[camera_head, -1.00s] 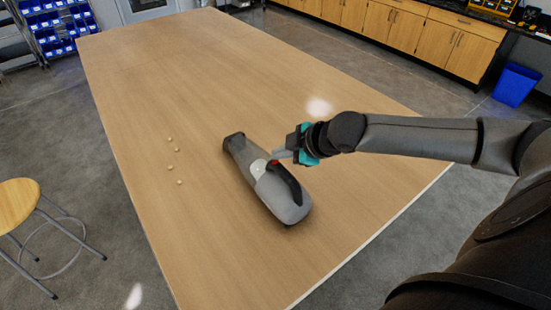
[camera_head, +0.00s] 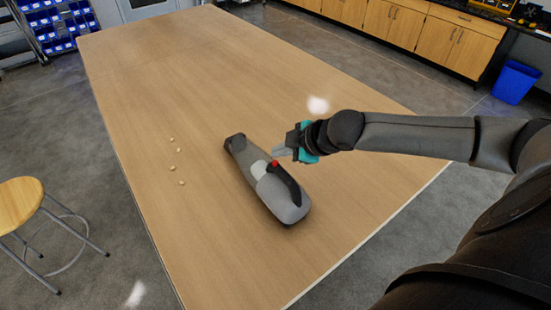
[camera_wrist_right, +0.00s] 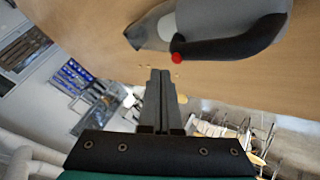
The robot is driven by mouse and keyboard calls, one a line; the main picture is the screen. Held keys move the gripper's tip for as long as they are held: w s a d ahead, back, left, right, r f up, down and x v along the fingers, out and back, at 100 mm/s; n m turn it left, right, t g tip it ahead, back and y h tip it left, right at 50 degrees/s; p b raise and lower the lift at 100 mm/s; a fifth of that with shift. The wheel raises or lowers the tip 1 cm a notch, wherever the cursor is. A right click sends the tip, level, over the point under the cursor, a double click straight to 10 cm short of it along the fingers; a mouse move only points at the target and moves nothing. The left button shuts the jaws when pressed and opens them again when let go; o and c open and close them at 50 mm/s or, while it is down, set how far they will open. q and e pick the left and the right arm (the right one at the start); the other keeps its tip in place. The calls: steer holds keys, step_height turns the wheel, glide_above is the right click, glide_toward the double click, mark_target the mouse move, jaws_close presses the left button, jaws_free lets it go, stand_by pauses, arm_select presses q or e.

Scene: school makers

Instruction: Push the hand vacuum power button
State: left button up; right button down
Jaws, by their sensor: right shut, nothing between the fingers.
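The grey hand vacuum (camera_head: 263,180) lies on the wooden table, its black handle toward the right arm. Its red power button (camera_head: 275,163) is at the front end of the handle. The vacuum also shows at the top of the right wrist view (camera_wrist_right: 222,28), with the red button (camera_wrist_right: 177,58) just beyond the fingertips. My right gripper (camera_head: 277,152) is shut and empty. Its tips are beside the button, seen slightly above it in the head view; a small gap shows in the wrist view. The left gripper is not in view.
Several small pale pieces (camera_head: 177,152) lie on the table (camera_head: 160,85) left of the vacuum. The table around the vacuum is otherwise clear. A stool (camera_head: 18,204) stands off the left side. A blue bin (camera_head: 514,84) and wooden cabinets (camera_head: 450,40) are at the back right.

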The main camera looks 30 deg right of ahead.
mark_target(279, 165)
steer(key=shift+r+p, duration=2)
steer(key=shift+p, duration=0.1)
steer(key=shift+r, duration=0.7)
